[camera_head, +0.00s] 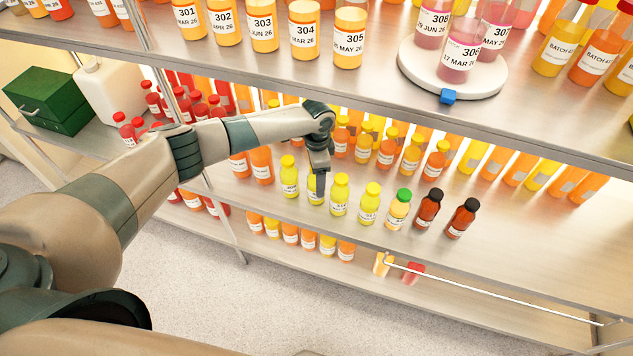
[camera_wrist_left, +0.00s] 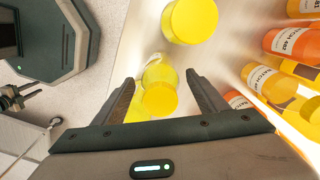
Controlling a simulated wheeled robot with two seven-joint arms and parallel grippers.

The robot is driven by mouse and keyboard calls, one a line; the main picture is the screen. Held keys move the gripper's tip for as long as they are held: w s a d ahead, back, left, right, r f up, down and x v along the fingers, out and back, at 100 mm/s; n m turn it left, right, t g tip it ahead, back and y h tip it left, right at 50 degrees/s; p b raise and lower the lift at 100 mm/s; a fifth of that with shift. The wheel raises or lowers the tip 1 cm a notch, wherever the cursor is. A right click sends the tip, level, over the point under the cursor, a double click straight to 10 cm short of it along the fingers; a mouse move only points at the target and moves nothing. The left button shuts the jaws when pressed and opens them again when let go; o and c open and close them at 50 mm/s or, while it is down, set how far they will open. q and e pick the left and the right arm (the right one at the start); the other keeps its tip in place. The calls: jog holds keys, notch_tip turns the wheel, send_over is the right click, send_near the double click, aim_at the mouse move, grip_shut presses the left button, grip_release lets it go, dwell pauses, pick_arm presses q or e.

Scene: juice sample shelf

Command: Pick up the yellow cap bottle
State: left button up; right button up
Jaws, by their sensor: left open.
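A row of small bottles with yellow caps and yellow-green juice stands on the middle shelf in the head view. My left gripper (camera_head: 319,187) points down over one yellow cap bottle (camera_head: 313,195) and partly hides it. In the left wrist view my left gripper (camera_wrist_left: 165,88) is open, with a yellow cap bottle (camera_wrist_left: 158,98) between its fingers and gaps to both sides. Another yellow cap bottle (camera_wrist_left: 190,20) stands just beyond the fingers. Similar bottles stand to the left (camera_head: 289,176) and right (camera_head: 340,194).
A green cap bottle (camera_head: 398,210) and two dark cap bottles (camera_head: 428,209) stand to the right in the front row. Orange bottles (camera_head: 387,150) stand behind. The upper shelf (camera_head: 385,85) overhangs the arm. A green box (camera_head: 50,103) is far left.

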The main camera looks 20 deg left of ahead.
pick_arm(q)
jog(key=shift+f, duration=0.7)
jog(key=shift+c, duration=0.6)
jog(key=c, duration=1.2)
jog(key=shift+r, duration=0.1)
notch_tip(320, 180, up, 8)
jog(key=shift+w+r+b, duration=0.1)
jog(key=shift+r+b, duration=0.15)
jog(key=shift+b, duration=0.65)
jog(key=shift+r, duration=0.7)
